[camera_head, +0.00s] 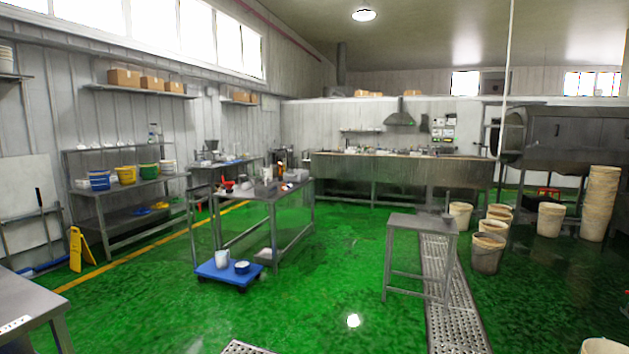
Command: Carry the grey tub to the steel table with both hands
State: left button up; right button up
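I cannot tell for certain which thing is the grey tub. Several off-white to greyish tubs stand on the green floor at the right, one of them a dull tub (488,254) beside the drain grating. A small steel table (421,222) stands right of centre with a bare top. Another steel table (28,297) is cut off at the lower left corner. Neither of my grippers is in view.
A cluttered steel workbench (272,199) stands left of centre, with a blue trolley (229,272) before it. A yellow floor sign (80,249) stands at the left. Stacked tubs (600,204) stand at the far right. The centre floor is clear.

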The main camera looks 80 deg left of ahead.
aim_at(410, 220)
jog(key=u, duration=2.95)
